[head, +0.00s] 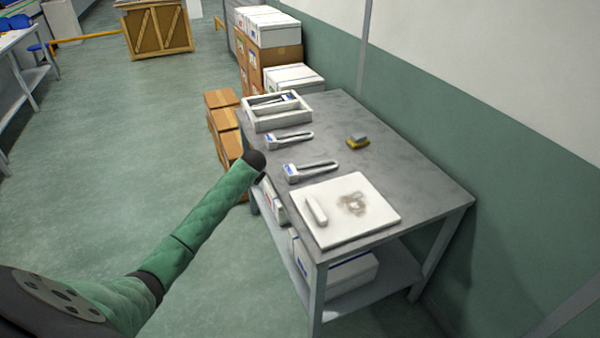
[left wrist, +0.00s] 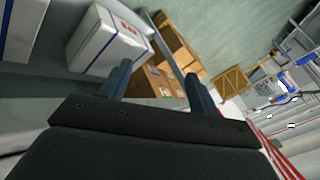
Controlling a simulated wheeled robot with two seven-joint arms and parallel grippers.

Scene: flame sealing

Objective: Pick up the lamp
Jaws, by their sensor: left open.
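Two lamp-like pieces, each with a pale base, a blue mark and a U-shaped loop, lie on the grey table in the head view. One lamp (head: 310,171) is nearer, and the other lamp (head: 289,140) lies farther back. A similar piece (head: 270,100) lies in a white tray (head: 277,122) behind them. My left arm's dark end (head: 254,160) is beside the table's left edge, left of the lamps and apart from them. My left gripper (left wrist: 158,70) is open and empty in the left wrist view. Its fingers are largely hidden in the head view. No right gripper shows.
A white board (head: 370,224) with a dark smudge and a white cylinder (head: 317,210) lies at the table's near end. A yellow and grey block (head: 358,141) lies near the wall. Cartons (head: 222,119) stand beyond the table's left edge. White boxes (left wrist: 105,40) sit on the lower shelf.

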